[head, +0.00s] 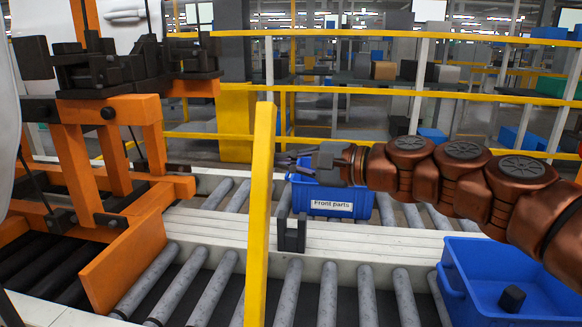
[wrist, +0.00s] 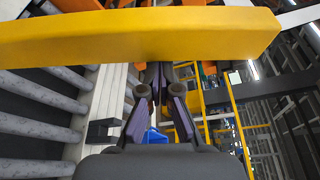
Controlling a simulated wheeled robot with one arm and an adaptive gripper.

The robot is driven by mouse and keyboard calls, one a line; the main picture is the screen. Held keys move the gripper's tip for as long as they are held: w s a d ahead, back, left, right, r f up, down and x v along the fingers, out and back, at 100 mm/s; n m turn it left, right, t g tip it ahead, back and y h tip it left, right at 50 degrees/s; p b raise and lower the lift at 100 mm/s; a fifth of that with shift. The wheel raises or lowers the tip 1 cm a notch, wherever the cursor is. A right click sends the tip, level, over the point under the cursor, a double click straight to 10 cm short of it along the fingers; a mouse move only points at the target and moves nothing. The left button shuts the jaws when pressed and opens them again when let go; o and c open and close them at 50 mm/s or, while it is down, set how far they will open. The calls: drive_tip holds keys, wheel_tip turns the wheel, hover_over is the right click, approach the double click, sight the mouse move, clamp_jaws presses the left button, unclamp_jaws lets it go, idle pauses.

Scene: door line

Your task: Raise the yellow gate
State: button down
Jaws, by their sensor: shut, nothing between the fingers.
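The yellow gate (head: 261,215) is a long, flat-sided yellow bar. In the head view it runs almost straight up the middle of the picture, with its free end at the top. In the wrist view the gate (wrist: 140,35) crosses the upper part, its end at the right. My gripper (head: 281,162) is shut and empty, its fingertips close to the bar's right side in the head view. In the wrist view the fingertips of my gripper (wrist: 160,70) reach the bar's lower edge, partly hidden there. I cannot tell whether they touch it.
A blue "Front parts" bin (head: 330,199) stands on the far rollers below my gripper. Another blue bin (head: 505,280) holding a dark block is at lower right. A dark bracket (head: 292,236) sits on the white beam. An orange frame (head: 110,180) fills the left. Yellow railings (head: 400,92) run behind.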

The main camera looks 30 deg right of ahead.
drive_tip(key=shift+s+a+r, duration=0.25)
drive_tip(key=shift+s+a, duration=0.1)
drive_tip(key=shift+s, duration=0.05)
drive_tip(key=shift+d, duration=0.1)
idle(0.3)
